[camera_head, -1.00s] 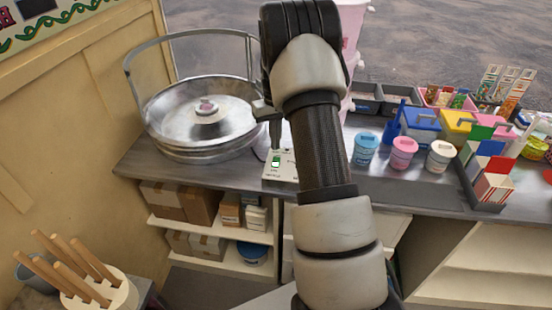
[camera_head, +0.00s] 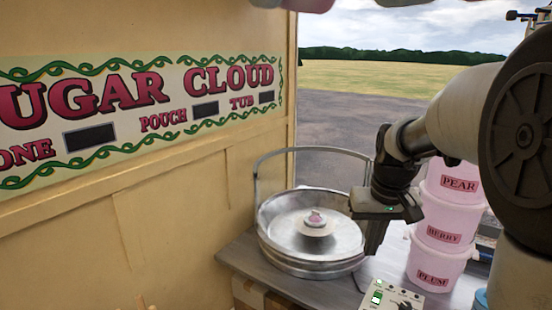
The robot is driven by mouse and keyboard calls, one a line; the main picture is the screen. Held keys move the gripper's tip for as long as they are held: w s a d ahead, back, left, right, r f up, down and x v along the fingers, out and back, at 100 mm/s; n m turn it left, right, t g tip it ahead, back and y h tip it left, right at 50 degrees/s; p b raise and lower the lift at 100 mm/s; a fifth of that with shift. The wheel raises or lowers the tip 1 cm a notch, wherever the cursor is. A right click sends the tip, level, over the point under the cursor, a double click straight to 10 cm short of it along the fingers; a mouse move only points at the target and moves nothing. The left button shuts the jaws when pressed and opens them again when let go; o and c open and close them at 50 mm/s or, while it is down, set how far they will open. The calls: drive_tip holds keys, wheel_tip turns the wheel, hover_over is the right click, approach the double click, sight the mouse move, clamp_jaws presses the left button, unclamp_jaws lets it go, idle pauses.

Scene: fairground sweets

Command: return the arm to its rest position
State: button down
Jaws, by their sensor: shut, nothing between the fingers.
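My arm comes in from the right edge and reaches left over the counter. My gripper (camera_head: 372,250) hangs from its end, fingers pointing down, shut and empty. It appears in front of the right rim of the round metal candyfloss pan (camera_head: 290,256). The control box (camera_head: 392,300) with a green switch is below it, near the bottom edge. I see no contact between the fingers and anything.
Stacked pink tubs labelled PEAR, BERRY and PLUM (camera_head: 441,239) stand right of my gripper, partly behind my arm. A wire guard (camera_head: 256,185) rises behind the pan. The SUGAR CLOUD sign (camera_head: 140,105) hangs on the left wall. Open ground lies beyond.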

drive_tip(key=s+a+r+t, duration=0.1)
drive_tip(key=s+a+r, duration=0.1)
drive_tip(key=s, duration=0.8)
drive_tip(key=s+a+r+t, duration=0.2)
drive_tip(key=s+a, duration=0.3)
drive_tip(key=s, duration=0.5)
drive_tip(key=shift+s+r+n, duration=0.25)
drive_tip(key=shift+s+n, duration=0.05)
